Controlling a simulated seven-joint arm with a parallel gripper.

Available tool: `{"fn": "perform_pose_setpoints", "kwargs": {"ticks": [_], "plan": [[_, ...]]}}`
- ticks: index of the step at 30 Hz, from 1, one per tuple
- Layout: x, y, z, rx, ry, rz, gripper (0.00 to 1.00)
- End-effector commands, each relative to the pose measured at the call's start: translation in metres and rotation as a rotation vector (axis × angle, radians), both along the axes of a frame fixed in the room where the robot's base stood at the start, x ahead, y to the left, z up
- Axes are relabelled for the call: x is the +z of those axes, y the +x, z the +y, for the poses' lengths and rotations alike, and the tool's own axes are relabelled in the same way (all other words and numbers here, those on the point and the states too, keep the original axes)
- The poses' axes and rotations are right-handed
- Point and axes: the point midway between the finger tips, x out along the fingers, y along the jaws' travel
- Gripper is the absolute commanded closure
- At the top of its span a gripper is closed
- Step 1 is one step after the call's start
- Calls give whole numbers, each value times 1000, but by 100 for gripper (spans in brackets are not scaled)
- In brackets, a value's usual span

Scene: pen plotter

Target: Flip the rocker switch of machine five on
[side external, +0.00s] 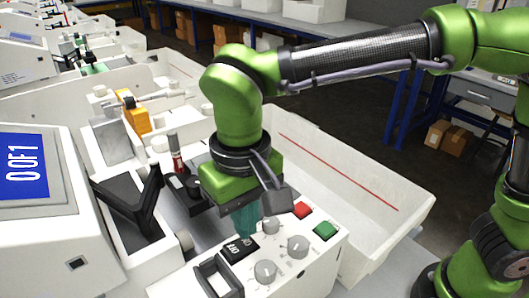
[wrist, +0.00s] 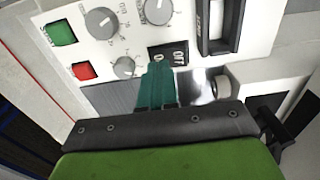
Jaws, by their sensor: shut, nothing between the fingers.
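The black rocker switch (side external: 240,248) with ON and OFF lettering sits on the white control panel (side external: 318,252) of the nearest machine. In the wrist view the switch (wrist: 180,57) shows its OFF end clear, while my fingertips partly cover the other end. My gripper (side external: 245,232) has teal fingers, is shut and empty, and points down at the ON end of the switch. It also shows in the wrist view (wrist: 159,67). Whether the fingertips touch the switch, and which way the rocker is tilted, I cannot tell. No machine number is readable.
A red button (side external: 303,211), a green button (side external: 325,230) and several grey knobs (side external: 265,271) surround the switch. A black-framed handle (side external: 218,277) is close in front. A blue screen (side external: 22,168) stands left, and a white bin (side external: 350,190) lies behind. More machines recede at the back left.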

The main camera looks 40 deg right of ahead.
Motion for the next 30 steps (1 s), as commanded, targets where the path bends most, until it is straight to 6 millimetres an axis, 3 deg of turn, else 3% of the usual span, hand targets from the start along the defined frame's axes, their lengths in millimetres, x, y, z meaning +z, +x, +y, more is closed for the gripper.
{"fn": "perform_pose_setpoints", "kwargs": {"ticks": [18, 30], "plan": [[48, 0, 0, 0, 1, 0, 100], [52, 0, 0, 6, 1, -3, 100]]}}
